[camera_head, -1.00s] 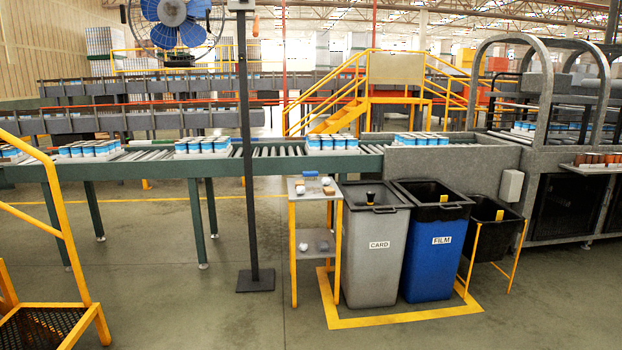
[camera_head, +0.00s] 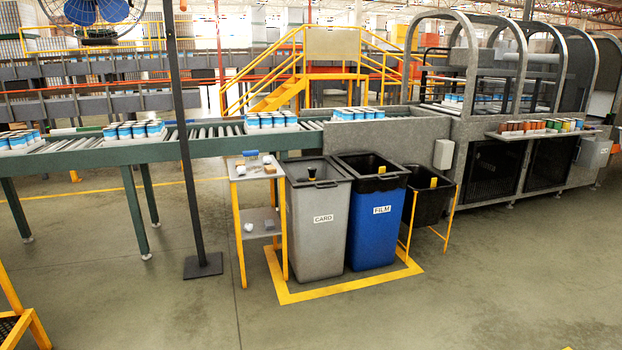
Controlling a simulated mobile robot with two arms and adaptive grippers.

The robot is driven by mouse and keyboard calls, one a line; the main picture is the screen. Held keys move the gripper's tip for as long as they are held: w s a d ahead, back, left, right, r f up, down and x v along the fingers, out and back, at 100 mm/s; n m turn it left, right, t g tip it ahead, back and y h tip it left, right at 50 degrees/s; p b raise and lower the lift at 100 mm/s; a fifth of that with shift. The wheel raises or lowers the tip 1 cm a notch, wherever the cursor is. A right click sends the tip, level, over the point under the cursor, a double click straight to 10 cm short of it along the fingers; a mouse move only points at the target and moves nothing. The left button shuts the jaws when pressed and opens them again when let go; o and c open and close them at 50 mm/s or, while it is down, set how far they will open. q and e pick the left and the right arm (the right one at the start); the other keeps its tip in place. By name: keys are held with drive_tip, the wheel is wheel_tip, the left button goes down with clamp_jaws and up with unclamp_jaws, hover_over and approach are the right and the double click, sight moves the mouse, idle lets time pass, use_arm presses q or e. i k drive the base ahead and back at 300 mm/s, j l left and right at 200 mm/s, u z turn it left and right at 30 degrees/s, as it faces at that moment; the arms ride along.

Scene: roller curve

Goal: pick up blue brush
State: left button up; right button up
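A small stand with yellow legs (camera_head: 239,225) is left of the grey bin. On its top shelf lie a few small items, among them a small blue thing (camera_head: 267,159) at the back right and a blue and white block-like thing (camera_head: 251,157) beside it. They are too small to tell whether either is the blue brush. Pale small things (camera_head: 249,227) lie on the lower shelf. Neither of my grippers is in view.
A grey bin marked CARD (camera_head: 318,240), a blue bin marked FILM (camera_head: 379,235) and a black bin (camera_head: 430,207) stand right of the stand. A roller conveyor (camera_head: 100,149) runs behind. A dark post (camera_head: 183,130) stands at left. The front floor is clear.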

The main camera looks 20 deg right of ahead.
sight(253, 154)
drive_tip(key=i+l+z, duration=0.1)
drive_tip(key=i+z, duration=0.4)
drive_tip(key=i, duration=0.85)
